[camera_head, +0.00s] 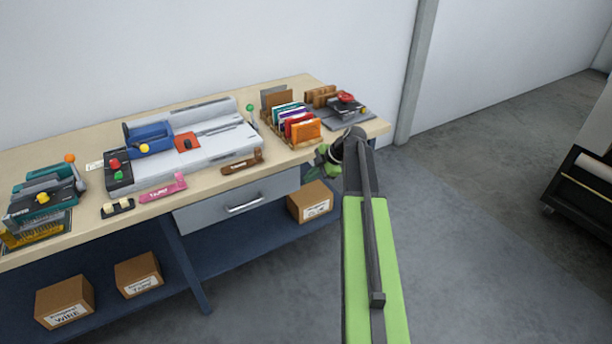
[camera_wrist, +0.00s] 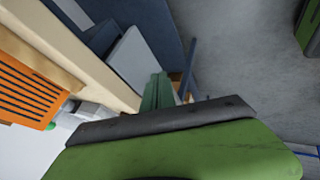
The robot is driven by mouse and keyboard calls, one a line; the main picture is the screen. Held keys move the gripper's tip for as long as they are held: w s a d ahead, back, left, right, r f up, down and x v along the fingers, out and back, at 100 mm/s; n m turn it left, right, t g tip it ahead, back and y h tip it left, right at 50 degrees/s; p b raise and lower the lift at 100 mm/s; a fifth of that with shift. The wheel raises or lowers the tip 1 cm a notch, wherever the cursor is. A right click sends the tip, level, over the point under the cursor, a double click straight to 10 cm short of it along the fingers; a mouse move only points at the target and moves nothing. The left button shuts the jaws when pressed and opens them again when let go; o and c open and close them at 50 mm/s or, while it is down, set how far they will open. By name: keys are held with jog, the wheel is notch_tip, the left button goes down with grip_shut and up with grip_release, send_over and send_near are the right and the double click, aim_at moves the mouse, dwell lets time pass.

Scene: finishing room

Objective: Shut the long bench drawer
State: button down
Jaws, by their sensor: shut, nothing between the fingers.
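The long bench drawer (camera_head: 220,214) has a grey front with a pale bar handle (camera_head: 244,204) and sits under the front edge of the workbench (camera_head: 220,186). How far its front stands out from the bench is hard to tell. In the wrist view a light grey panel, apparently the drawer (camera_wrist: 130,62), shows beside the bench edge. My gripper (camera_head: 324,158) is green, to the right of the drawer near the bench's right front edge, apart from the handle. Its shut fingers (camera_wrist: 158,92) also show in the wrist view, partly hidden by my wrist.
A file rack (camera_head: 292,128), a blue-and-white machine (camera_head: 200,140) and several tools stand on the bench top. Cardboard boxes (camera_head: 310,203) sit on the blue lower shelf. A dark cart (camera_head: 585,185) stands at far right. The floor between is clear.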

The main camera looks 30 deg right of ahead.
jog(key=s+a+f+m+g+h, duration=0.1)
jog(key=s+a+m, duration=0.4)
jog(key=a, duration=0.5)
jog(key=s+a+f+m+g+h, duration=0.2)
jog(key=s+a+m, duration=0.3)
jog(key=a, duration=0.5)
jog(key=s+a+f+m+g+h, duration=0.1)
jog(key=s+a+m, duration=0.4)
jog(key=a, duration=0.5)
jog(key=shift+s+a+f+m+g+h, duration=0.15)
jog(key=shift+a+f+m+g+h, duration=0.2)
jog(key=shift+m+g, duration=0.45)
